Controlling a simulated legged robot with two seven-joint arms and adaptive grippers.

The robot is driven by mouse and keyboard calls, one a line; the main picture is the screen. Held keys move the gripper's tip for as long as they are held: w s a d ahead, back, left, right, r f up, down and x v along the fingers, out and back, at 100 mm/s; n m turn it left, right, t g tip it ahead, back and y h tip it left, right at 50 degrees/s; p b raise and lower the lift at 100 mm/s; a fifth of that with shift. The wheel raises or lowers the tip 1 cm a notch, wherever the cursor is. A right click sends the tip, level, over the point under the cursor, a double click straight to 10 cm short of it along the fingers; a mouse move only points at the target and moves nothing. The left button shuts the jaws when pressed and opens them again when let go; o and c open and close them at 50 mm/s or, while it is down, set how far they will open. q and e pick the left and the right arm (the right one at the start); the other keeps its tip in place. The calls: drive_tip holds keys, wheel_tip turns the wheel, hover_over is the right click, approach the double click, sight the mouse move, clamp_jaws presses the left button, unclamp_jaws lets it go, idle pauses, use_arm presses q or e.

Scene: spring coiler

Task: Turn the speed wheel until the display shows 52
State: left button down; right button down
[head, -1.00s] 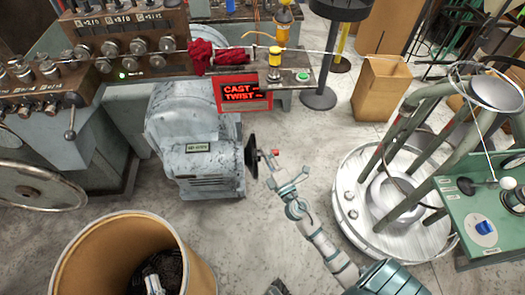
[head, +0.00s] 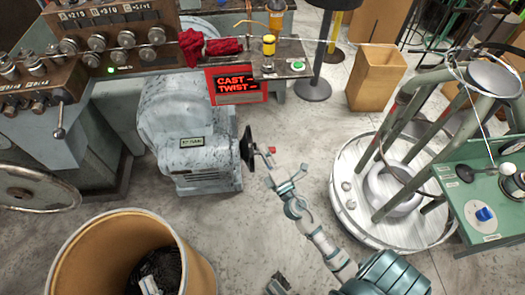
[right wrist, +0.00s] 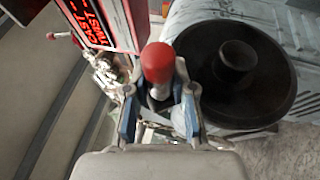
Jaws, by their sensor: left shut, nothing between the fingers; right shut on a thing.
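The speed wheel (head: 247,150) is a dark handwheel on the right side of a grey motor housing (head: 190,125), with a red crank knob (head: 271,150). In the right wrist view the wheel (right wrist: 270,75) is at the right, and the red knob (right wrist: 157,62) stands between my fingers. My right gripper (head: 273,173) is shut on the knob. The display (head: 236,84) reads CAST and TWIST, each followed by a dash-like mark; I can read no number.
The brown barrel (head: 65,255) stands front left. A round white platform with green posts (head: 345,205) stands at right, beside a green panel (head: 490,190). A cardboard box (head: 375,80) is behind. Bare floor lies around the motor housing.

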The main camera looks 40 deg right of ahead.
drive_tip(key=shift+d+f, duration=0.2)
drive_tip(key=shift+f, duration=0.05)
drive_tip(key=c, duration=0.9)
unclamp_jaws()
drive_tip(key=shift+d, duration=0.1)
drive_tip(key=shift+c, duration=0.2)
use_arm(q)
drive_tip(key=shift+d, duration=0.45)
use_arm(e)
drive_tip(key=shift+s+f, duration=0.1)
drive_tip(key=shift+s, duration=0.3)
use_arm(q)
drive_tip(key=shift+a, duration=0.25)
use_arm(e)
drive_tip(key=v, duration=1.1)
